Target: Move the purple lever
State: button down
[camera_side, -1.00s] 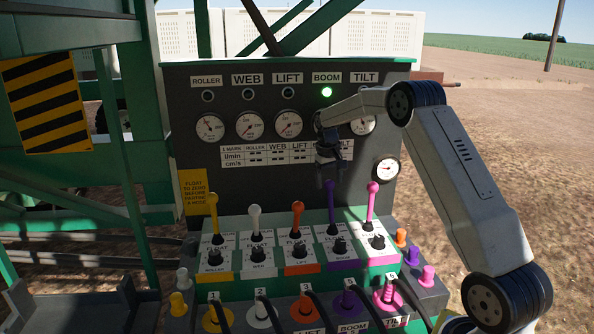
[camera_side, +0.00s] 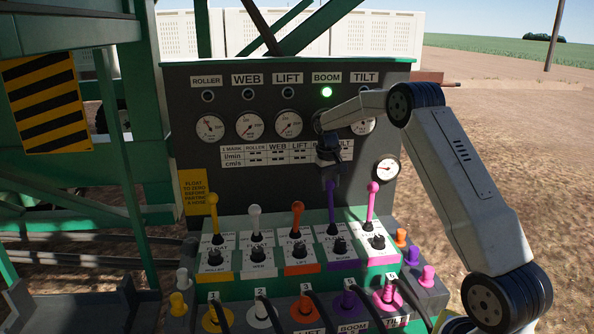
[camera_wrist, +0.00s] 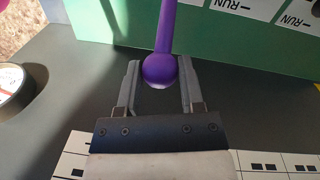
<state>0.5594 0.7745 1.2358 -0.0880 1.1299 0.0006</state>
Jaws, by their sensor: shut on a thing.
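The purple lever (camera_side: 332,208) stands nearly upright in the BOOM column of the control panel, fourth from the left. My gripper (camera_side: 330,178) is at the top of this lever in the side view and hides its knob there. In the wrist view my gripper (camera_wrist: 161,85) has one finger on each side of the purple knob (camera_wrist: 161,70), shut on it. The lever's shaft runs up from the knob in that view.
Beside it stand an orange lever (camera_side: 297,216) on the left and a pink lever (camera_side: 371,201) on the right, both close. White (camera_side: 255,220) and yellow levers (camera_side: 213,213) stand further left. The BOOM light (camera_side: 326,92) glows green. Hoses run in front below.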

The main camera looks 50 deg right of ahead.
jog(key=shift+s+a+r, duration=0.15)
jog(key=shift+s+a+r+t+h, duration=0.35)
jog(key=shift+s+a+t+h, duration=0.3)
jog(key=shift+s+t+h, duration=0.05)
jog(key=s+a+f+t+h, duration=0.1)
jog(key=s+a, duration=0.6)
jog(key=shift+s+a+f+t+h, duration=0.25)
jog(key=shift+a+f+t+h, duration=0.05)
jog(key=shift+f+h, duration=0.1)
jog(key=shift+a, duration=0.1)
dwell(0.5)
jog(key=shift+c, duration=1.2)
grip_release()
jog(key=shift+r, duration=0.1)
jog(key=shift+r, duration=0.1)
